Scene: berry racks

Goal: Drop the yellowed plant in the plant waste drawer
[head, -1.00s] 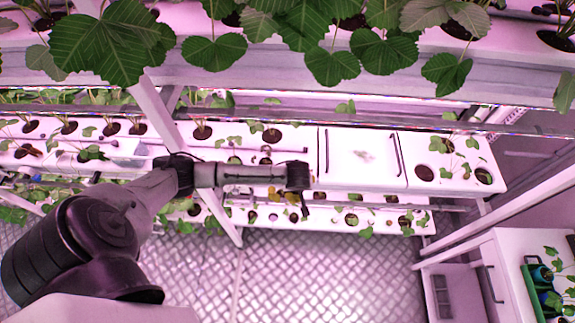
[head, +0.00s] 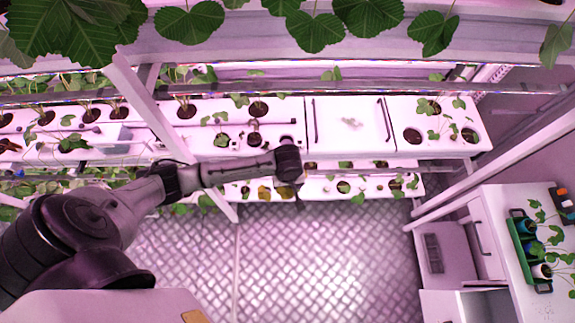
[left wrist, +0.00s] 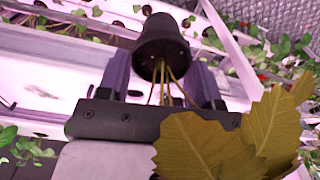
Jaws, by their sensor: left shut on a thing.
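My left gripper (left wrist: 161,82) is shut on the yellowed plant, with one finger on each side of its dark pot (left wrist: 160,40). The stems run back between the fingers toward the wrist, and large yellow-brown leaves (left wrist: 230,140) spread at the lower right of the left wrist view. In the head view my left gripper (head: 291,172) is over the aisle in front of the lower racks, with yellow leaves (head: 264,192) hanging beside it. A white cabinet (head: 462,225) stands at the lower right, well away from the gripper. I cannot tell which compartment is the plant waste drawer. My right gripper is not in view.
White racks (head: 350,125) with green plants and dark holes run across the middle. A leafy upper shelf (head: 350,58) crosses the top. A green tray (head: 521,262) with potted seedlings stands on the cabinet. The metal floor (head: 320,250) between is clear.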

